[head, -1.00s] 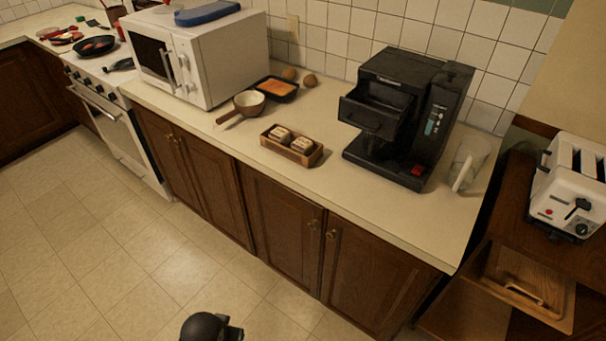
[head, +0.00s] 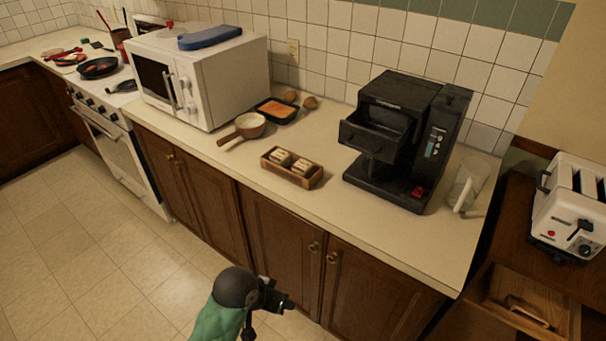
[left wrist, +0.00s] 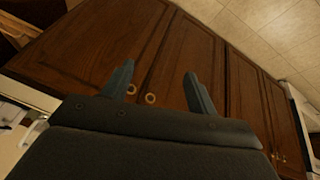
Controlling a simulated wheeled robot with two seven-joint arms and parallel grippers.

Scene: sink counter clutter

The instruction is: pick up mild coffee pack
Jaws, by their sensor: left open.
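Small pale packs (head: 292,161) stand in a wooden box (head: 291,176) on the counter, left of the black coffee machine (head: 400,140). They are too small here to tell which one is the mild coffee pack. My left gripper (head: 288,304) is low in front of the cabinet doors, below the counter top and apart from the box. In the left wrist view its two fingers (left wrist: 158,82) are spread with nothing between them, facing the cabinet doors. My right gripper is in neither view.
The counter edge (head: 330,228) lies above my left gripper. A brown pan (head: 249,125) and a black tray with orange food (head: 277,110) stand behind the box. A clear jug (head: 467,185) is right of the machine. The counter in front of the machine is clear.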

